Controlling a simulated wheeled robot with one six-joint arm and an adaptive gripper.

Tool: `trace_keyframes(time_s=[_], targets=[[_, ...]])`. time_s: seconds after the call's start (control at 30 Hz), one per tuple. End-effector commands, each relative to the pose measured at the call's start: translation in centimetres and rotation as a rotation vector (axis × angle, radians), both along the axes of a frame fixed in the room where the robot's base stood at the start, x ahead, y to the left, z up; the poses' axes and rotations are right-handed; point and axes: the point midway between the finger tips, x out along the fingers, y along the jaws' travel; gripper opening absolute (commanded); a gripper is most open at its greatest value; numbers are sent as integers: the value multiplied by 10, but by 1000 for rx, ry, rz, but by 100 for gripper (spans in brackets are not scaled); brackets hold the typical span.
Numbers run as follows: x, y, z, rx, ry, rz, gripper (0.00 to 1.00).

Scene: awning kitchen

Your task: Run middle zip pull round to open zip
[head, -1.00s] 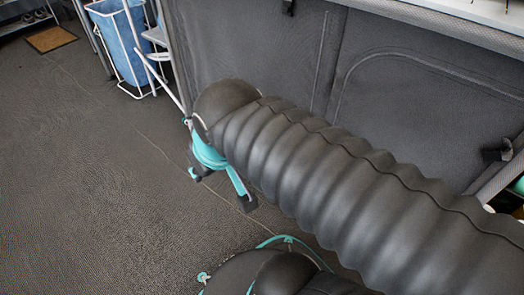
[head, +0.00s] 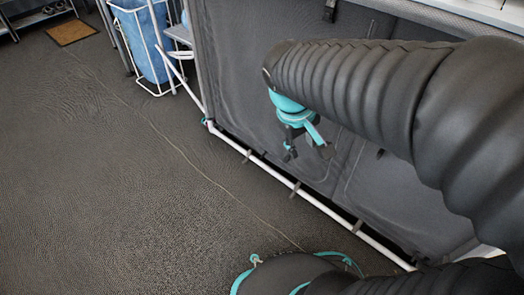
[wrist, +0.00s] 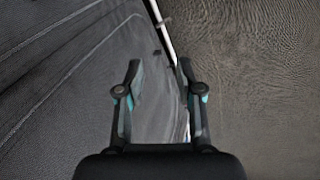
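A dark grey fabric kitchen unit (head: 240,75) fills the upper middle of the head view, with curved zip or seam lines on its front. It also shows on the left of the wrist view (wrist: 50,90), with pale seam lines. A small dark tab (head: 329,11) hangs near its top edge, and a small dark piece (head: 381,153) shows lower down, below my arm. I cannot tell whether either is the middle zip pull. My gripper (head: 306,152) points down in front of the fabric; in the wrist view its fingers (wrist: 159,72) are apart with nothing between them.
A white tube (head: 290,183) runs along the unit's bottom edge. A blue bag (head: 145,40) in a white frame stands to the left. A brown doormat (head: 71,32) lies at the far left. The grey floor (head: 110,190) is clear on the left.

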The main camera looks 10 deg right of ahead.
Motion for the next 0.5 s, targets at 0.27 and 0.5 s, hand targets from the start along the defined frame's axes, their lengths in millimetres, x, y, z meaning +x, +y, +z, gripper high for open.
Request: trace_keyframes(time_s=[0.27, 0.5], targets=[[62, -6, -33, -241, 222, 167, 36], [117, -2, -72, -456, 387, 322, 36]])
